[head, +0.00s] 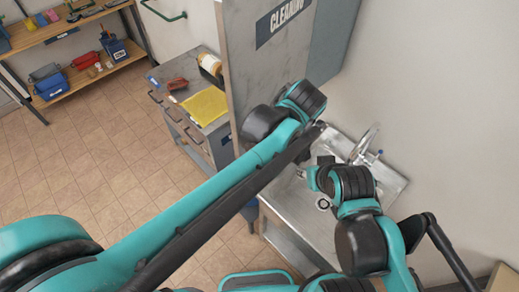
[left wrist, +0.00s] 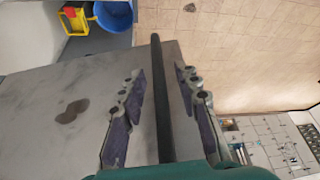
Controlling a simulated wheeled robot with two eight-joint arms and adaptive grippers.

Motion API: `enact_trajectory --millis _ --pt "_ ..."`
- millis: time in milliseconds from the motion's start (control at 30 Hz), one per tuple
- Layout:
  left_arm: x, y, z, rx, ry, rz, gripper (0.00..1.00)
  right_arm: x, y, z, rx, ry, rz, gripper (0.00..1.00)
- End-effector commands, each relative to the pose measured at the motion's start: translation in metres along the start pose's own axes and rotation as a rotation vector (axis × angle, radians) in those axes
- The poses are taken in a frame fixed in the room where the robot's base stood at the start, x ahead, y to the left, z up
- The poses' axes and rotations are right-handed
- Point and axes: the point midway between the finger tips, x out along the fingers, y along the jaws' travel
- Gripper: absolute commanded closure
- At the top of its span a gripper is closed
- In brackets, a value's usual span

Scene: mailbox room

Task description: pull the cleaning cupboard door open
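The cleaning cupboard's grey door (head: 262,70), with a dark CLEANING sign (head: 284,20), stands upright in the upper middle of the head view. My left arm reaches across to its lower part, and the left gripper's fingers are hidden there. In the left wrist view, my left gripper (left wrist: 163,112) is open. Its fingers stand on both sides of a long dark bar (left wrist: 156,75), which appears to be the door handle, with gaps visible on each side. The grey door surface (left wrist: 45,115) fills the left. My right gripper (head: 314,176) is over the sink area, its fingers unclear.
A metal sink (head: 388,185) with a tap (head: 365,142) lies right of the cupboard. A grey cart (head: 180,105) with a yellow cloth (head: 205,105) stands at its left. A blue bucket (left wrist: 113,15) shows in the left wrist view. Tiled floor (head: 95,150) is clear at left.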

Motion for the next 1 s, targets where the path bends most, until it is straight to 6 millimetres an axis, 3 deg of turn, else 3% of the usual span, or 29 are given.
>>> enact_trajectory --millis 167,633,800,1000 --pt "-0.012 0.000 0.000 0.001 0.000 0.000 0.68 0.000 0.000 0.000 0.000 0.000 0.000 0.63" --pt "-0.105 0.000 0.001 0.001 0.000 0.000 0.68 0.000 0.000 0.000 0.000 0.000 0.000 0.63" --pt "-0.118 0.000 0.000 0.000 0.000 0.000 0.68 0.000 0.000 0.000 0.000 0.000 0.000 0.63" --pt "-0.120 0.000 0.000 0.000 0.000 0.000 0.68 0.000 0.000 0.000 0.000 0.000 0.000 0.63"
